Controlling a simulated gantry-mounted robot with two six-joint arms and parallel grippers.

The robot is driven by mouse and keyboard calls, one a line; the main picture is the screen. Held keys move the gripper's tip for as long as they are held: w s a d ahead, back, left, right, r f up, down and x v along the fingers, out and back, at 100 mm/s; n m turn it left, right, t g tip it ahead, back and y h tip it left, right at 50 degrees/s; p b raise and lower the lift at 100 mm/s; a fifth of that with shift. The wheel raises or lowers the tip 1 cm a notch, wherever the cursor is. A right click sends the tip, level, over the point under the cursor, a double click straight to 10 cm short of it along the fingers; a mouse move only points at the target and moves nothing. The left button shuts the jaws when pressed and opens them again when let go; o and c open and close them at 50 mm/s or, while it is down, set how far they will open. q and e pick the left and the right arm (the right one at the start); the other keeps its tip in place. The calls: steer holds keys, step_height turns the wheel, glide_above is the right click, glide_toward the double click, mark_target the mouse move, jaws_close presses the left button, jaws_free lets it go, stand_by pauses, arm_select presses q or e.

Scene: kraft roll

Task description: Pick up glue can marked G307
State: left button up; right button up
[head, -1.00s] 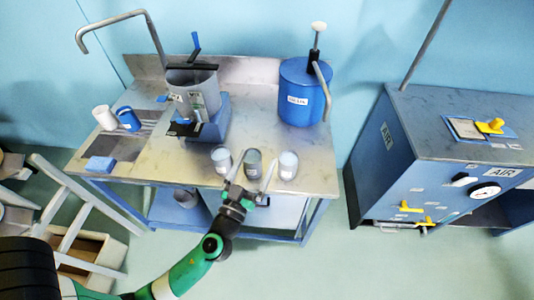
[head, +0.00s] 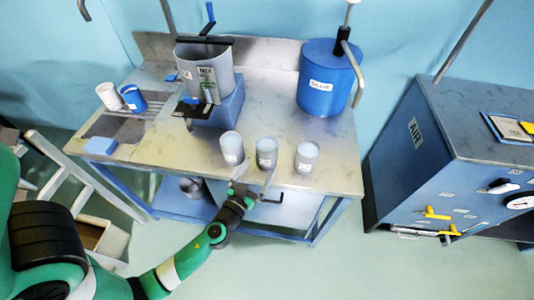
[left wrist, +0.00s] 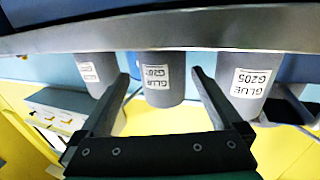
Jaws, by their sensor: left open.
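Three grey glue cans stand in a row near the front edge of the metal table in the head view: left (head: 231,147), middle (head: 266,153) and right (head: 306,156). Their labels are too small to read there. In the left wrist view, the right can's label (left wrist: 247,85) reads GLUE G205. The middle can's label (left wrist: 157,78) starts G20, its last digit unclear; the left can's label (left wrist: 89,72) is unreadable. I cannot make out G307. My left gripper (head: 255,176) is open and empty at the table's front edge, its fingers (left wrist: 160,75) on either side of the middle can in the wrist view.
The table's front edge (left wrist: 150,32) crosses the top of the wrist view. A blue GLUE drum (head: 322,85) and a grey mixing pot (head: 205,75) stand behind the cans. White (head: 110,96) and blue (head: 133,98) cups are at left. A blue AIR cabinet (head: 440,150) stands at right.

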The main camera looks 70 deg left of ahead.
mark_target(271, 148)
arm_select(q)
steer(key=shift+x, duration=0.9)
steer(key=p+x, duration=0.1)
steer(key=x, duration=0.4)
steer(key=shift+a, duration=0.15)
steer(key=shift+s, duration=0.1)
jaws_close()
